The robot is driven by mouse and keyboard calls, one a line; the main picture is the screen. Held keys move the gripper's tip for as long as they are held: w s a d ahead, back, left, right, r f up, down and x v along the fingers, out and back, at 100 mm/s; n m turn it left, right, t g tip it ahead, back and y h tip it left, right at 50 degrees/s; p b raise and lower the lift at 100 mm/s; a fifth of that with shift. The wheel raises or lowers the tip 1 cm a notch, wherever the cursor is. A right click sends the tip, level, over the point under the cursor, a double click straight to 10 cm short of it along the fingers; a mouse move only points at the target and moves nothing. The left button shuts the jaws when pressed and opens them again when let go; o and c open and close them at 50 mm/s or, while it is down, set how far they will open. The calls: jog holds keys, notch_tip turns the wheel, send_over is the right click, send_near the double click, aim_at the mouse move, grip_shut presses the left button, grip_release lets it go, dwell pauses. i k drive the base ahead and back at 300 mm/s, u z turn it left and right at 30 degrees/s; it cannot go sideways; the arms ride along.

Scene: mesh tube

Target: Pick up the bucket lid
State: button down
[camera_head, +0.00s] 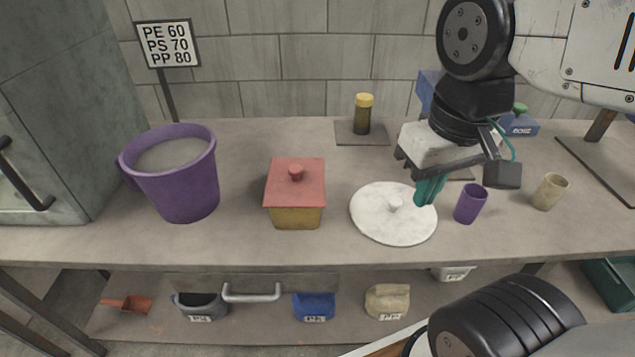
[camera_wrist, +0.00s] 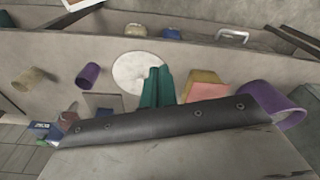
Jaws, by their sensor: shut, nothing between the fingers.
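The bucket lid (camera_head: 375,222) is a flat white disc with a small round knob (camera_head: 395,204). It lies on the bench between the red-lidded box and the small purple cup. The purple bucket (camera_head: 180,185) stands at the left, its top uncovered, with pale material inside. My gripper (camera_head: 425,196) has green fingers that are shut and empty. In the head view they are over the right part of the lid, beside the knob; I cannot tell whether they touch it. In the wrist view the lid (camera_wrist: 130,75) shows beyond the green fingers (camera_wrist: 157,86), which hide part of it.
A yellow box with a red lid (camera_head: 296,182) stands left of the lid. A small purple cup (camera_head: 470,204) and a beige cup (camera_head: 550,191) stand to its right. A yellow-capped jar (camera_head: 363,114) is behind. The bench front between bucket and box is clear.

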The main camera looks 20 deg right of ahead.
aim_at(386, 213)
jog(key=k, duration=1.05)
jog(key=z, duration=0.8)
jog(key=i, duration=1)
jog(key=u, duration=0.2)
